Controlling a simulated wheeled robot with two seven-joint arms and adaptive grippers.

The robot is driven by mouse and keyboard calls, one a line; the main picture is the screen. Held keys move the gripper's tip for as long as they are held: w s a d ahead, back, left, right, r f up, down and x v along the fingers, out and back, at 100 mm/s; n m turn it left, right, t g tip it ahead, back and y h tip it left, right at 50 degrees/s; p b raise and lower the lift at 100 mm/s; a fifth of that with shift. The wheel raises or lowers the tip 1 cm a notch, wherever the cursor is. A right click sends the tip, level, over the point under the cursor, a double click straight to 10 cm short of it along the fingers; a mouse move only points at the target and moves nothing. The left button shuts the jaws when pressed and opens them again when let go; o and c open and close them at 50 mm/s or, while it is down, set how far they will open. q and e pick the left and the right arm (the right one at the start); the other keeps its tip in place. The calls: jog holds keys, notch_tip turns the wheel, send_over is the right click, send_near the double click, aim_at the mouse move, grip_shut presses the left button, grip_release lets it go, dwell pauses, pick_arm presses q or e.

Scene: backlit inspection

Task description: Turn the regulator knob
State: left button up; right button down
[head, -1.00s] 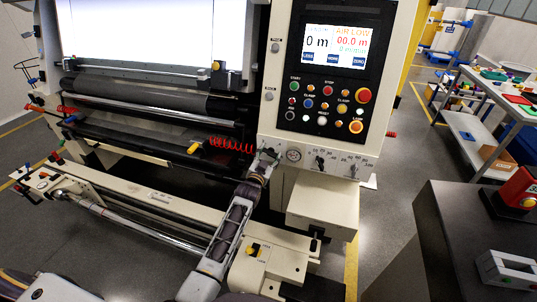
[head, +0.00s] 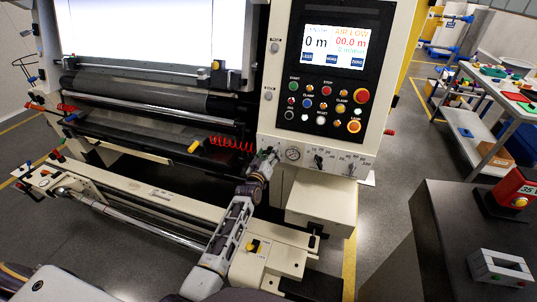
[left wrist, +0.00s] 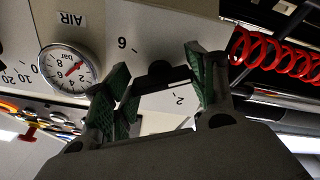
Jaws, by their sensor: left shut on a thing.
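The regulator knob (left wrist: 163,74) is dark and sits on the pale panel beside the AIR gauge, between scale marks 6 and 2. In the left wrist view, my left gripper (left wrist: 157,88) has its green-padded fingers on either side of the knob, shut on it. In the head view, my left gripper (head: 266,157) is at the lower left corner of the control panel and hides the knob. The AIR pressure gauge (left wrist: 70,68) is a round white dial with a red needle; it also shows in the head view (head: 293,154). My right gripper is out of view.
Beside the gauge are a black selector (head: 318,159) and other small controls. The button panel (head: 325,105) and a screen reading AIR LOW (head: 335,47) are above. A red coiled hose (head: 232,145) hangs to the left. A grey cabinet (head: 440,240) stands at lower right.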

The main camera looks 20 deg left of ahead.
pick_arm(q)
jog(key=shift+f+n, duration=0.15)
jog(key=shift+n, duration=0.15)
jog(key=o, duration=1)
jog(key=shift+s, duration=0.1)
jog(key=shift+s+a, duration=0.2)
jog(key=shift+s, duration=5.7)
jog(key=shift+s, duration=0.1)
